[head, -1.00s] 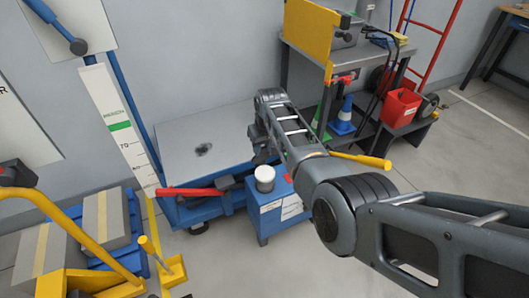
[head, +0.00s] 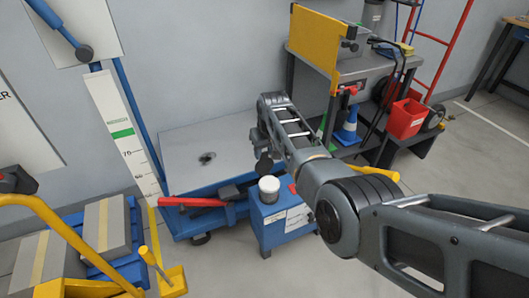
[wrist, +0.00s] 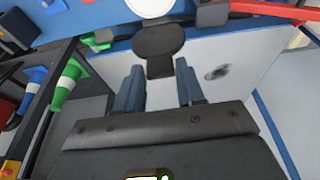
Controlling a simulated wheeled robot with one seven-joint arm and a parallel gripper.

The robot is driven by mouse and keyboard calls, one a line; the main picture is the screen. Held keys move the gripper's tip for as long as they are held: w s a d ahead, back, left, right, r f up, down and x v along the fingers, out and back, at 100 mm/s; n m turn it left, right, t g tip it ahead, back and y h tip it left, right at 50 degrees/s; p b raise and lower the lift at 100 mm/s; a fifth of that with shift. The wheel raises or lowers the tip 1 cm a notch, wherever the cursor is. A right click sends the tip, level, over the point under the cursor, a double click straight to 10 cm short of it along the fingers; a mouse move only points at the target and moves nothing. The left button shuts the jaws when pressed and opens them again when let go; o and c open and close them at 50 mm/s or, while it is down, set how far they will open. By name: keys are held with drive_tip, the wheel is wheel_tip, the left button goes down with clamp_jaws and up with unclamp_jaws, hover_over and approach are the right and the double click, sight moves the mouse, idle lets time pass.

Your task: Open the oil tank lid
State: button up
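The oil tank (head: 285,216) is a small blue box with labels, standing on the floor right of the lift table. A white round neck or cap (head: 269,184) is on its top; a white round part also shows at the top edge of the wrist view (wrist: 150,7). A dark round disc, perhaps the lid (head: 264,166), stands just behind it; in the wrist view the dark disc (wrist: 158,39) lies between and beyond my fingertips. My gripper (wrist: 159,70) points at it with fingers apart. I see no clear contact with the disc.
A blue lift table (head: 205,160) with a grey top and red handle (head: 195,202) stands close on the left.

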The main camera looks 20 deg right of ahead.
drive_tip(key=o, duration=0.3)
drive_tip(key=shift+s+f, duration=0.1)
drive_tip(key=shift+f, duration=0.05)
drive_tip(key=shift+p+v, duration=1.15)
drive_tip(key=shift+v, duration=2.8)
drive_tip(key=shift+f, duration=0.1)
